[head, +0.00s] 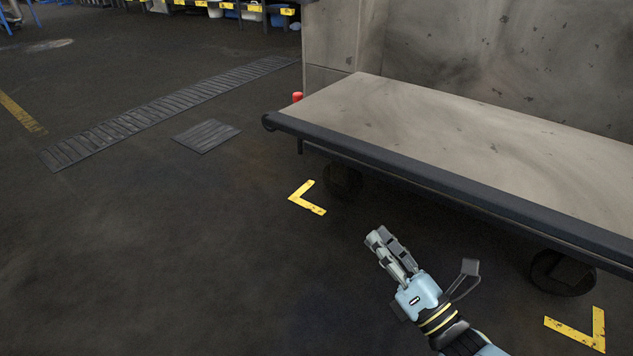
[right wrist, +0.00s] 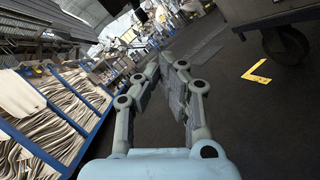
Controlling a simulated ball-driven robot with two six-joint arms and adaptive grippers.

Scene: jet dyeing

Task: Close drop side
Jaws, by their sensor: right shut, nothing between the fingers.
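A wheeled cart has a flat grey stained deck or panel (head: 440,130) lying level, with a thick dark bumper edge (head: 420,182) along its front. A tall grey stained wall (head: 500,50) rises behind it. I cannot tell which part is the drop side. My right gripper (head: 378,239) is in front of the dark edge, apart from it, and shut with nothing held. Its fingers (right wrist: 169,66) also show in the right wrist view, and a cart corner and wheel (right wrist: 286,44) show at that view's upper right. My left gripper is not in view.
Yellow corner marks (head: 308,198) and (head: 580,332) lie on the dark floor by the cart. Floor grates (head: 207,135) lie left. Blue shelving (right wrist: 50,120) stands left in the wrist view. The left floor is clear.

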